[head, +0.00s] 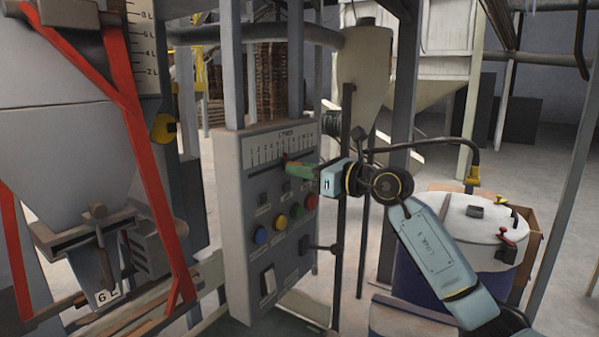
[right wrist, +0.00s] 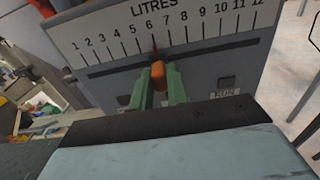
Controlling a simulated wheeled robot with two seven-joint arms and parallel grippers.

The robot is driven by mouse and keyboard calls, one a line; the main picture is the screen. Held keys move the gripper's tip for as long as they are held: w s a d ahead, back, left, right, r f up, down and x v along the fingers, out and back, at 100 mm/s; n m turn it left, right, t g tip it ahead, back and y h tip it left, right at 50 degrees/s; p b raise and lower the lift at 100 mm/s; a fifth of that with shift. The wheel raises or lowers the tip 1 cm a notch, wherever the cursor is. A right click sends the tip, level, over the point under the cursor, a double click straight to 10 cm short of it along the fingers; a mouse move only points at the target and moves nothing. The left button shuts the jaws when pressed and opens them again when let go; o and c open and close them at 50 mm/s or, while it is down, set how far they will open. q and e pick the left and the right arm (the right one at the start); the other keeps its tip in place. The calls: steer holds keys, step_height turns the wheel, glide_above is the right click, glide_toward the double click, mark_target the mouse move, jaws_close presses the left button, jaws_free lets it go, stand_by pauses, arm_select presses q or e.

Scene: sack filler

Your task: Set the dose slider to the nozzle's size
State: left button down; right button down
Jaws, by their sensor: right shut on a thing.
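The dose panel (head: 245,190) is a grey box with a white LITRES scale (head: 280,143), which also shows in the right wrist view (right wrist: 205,30) numbered 1 to 12. My right gripper (head: 292,170) has green fingers shut on the orange slider knob (right wrist: 158,75) below the scale. The slider's thin red pointer (right wrist: 154,43) stands at or very near the 6 mark. The fingers hide part of the slot. The nozzle (head: 100,272) under the hopper at the left carries a label reading 6 L (head: 107,297). My left gripper is not in view.
A lever (head: 320,248) sticks out at the panel's right side. A lidded drum (head: 475,230) stands behind my right arm.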

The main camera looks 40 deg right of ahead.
steer(key=c, duration=1.4)
jaws_free()
steer(key=shift+o, duration=0.2)
steer(key=shift+s, duration=0.1)
steer(key=b+v, duration=0.4)
steer(key=v, duration=0.9)
steer(key=shift+s+f, duration=0.1)
